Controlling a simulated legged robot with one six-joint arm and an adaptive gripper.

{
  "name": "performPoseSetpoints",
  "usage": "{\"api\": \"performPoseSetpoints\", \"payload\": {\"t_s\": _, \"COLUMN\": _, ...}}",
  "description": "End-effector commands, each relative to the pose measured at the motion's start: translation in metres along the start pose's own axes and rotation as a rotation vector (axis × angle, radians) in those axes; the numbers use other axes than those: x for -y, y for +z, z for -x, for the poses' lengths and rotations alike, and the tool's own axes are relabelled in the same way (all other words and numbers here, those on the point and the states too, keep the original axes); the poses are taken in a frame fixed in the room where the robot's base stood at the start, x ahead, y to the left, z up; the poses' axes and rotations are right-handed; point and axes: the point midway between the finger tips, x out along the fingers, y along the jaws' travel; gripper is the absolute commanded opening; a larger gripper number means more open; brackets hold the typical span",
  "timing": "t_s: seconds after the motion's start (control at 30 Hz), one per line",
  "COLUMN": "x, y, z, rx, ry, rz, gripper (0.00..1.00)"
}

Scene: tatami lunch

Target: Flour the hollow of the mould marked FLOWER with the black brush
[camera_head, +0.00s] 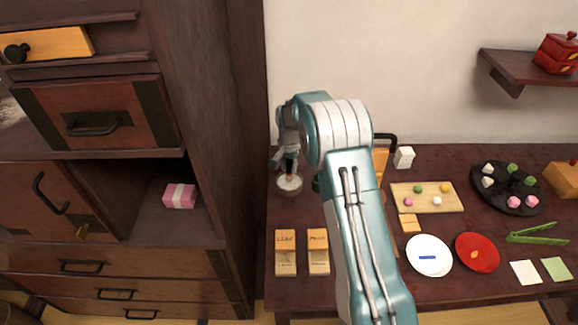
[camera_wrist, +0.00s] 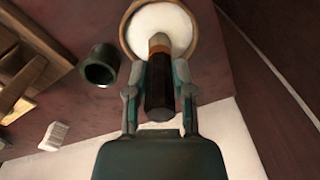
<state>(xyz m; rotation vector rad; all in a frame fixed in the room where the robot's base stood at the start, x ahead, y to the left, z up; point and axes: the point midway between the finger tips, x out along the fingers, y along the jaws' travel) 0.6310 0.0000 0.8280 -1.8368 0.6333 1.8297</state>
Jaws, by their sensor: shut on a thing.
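My gripper (camera_wrist: 158,85) is shut on the black brush (camera_wrist: 159,97). I cannot tell whether the bristles touch the powder. In the head view my gripper (camera_head: 288,160) is right above the bowl (camera_head: 289,193) at the table's back left. Two wooden moulds, marked LEAF (camera_head: 285,239) and what looks like MOON (camera_head: 318,239), lie at the front left. No FLOWER mark shows; my arm covers the table to their right.
A dark cup (camera_wrist: 101,66) stands beside the bowl. A board with small coloured sweets (camera_head: 427,202), a white plate (camera_head: 429,267), a red plate (camera_head: 477,239) and green tongs (camera_head: 538,234) lie right of my arm. A tall dark cabinet (camera_head: 215,100) borders the table's left.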

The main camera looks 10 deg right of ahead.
Motion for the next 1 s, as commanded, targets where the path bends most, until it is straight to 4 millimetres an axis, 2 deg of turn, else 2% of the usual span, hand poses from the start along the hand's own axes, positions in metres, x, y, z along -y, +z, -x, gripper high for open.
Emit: {"api": "performPoseSetpoints", "payload": {"t_s": 1.0, "x": 0.0001, "y": -0.0001, "z": -0.0072, "rx": 0.000, "ry": 0.000, "rz": 0.000, "gripper": 0.00}}
